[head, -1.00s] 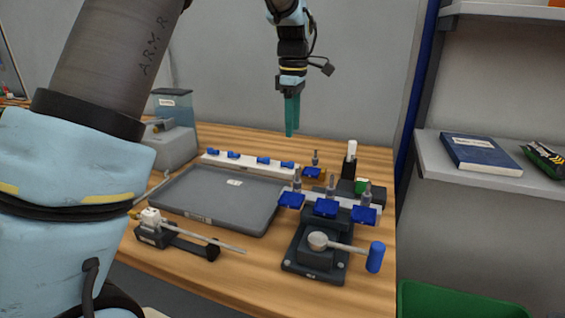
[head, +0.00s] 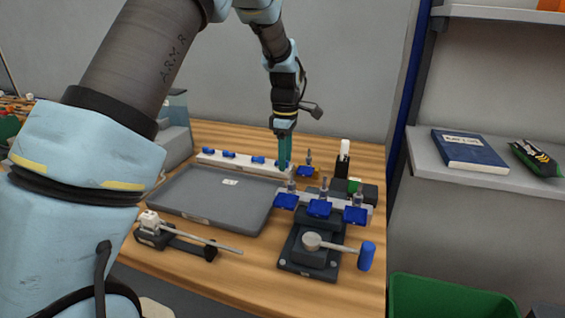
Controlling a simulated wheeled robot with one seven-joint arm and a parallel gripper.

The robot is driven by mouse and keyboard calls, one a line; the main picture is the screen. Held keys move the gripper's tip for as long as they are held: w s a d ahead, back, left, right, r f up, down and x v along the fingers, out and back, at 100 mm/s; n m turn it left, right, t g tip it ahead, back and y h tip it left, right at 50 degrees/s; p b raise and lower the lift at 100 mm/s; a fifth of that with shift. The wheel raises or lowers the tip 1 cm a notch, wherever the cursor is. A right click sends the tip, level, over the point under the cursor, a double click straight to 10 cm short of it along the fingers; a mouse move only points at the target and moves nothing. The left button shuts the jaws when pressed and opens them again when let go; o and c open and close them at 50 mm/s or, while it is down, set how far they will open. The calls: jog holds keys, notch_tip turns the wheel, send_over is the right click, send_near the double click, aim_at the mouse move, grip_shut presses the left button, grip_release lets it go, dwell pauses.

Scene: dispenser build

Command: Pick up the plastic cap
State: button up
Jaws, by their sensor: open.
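Several small blue pieces that look like plastic caps sit along a white rail (head: 240,165) at the back of the table, one of them a blue cap (head: 258,160) near its right part. My gripper (head: 284,162) points straight down at the right end of this rail, with its teal fingers at the rightmost blue piece. The fingers partly hide that piece. My gripper is open. I cannot tell whether the fingers are around the piece or just in front of or behind it.
A grey tray (head: 215,205) lies in front of the rail. A dark stand (head: 310,255) with blue clips and metal nozzles is to the right. A black bottle with a white top (head: 342,158) stands behind it. A blue cylinder (head: 367,256) is near the table's right edge.

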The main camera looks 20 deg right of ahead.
grip_shut()
dwell(0.3)
dwell(0.3)
notch_tip(320, 180, up, 10)
jog(key=b, duration=0.2)
dwell(0.4)
jog(key=c, duration=0.7)
grip_release()
grip_shut()
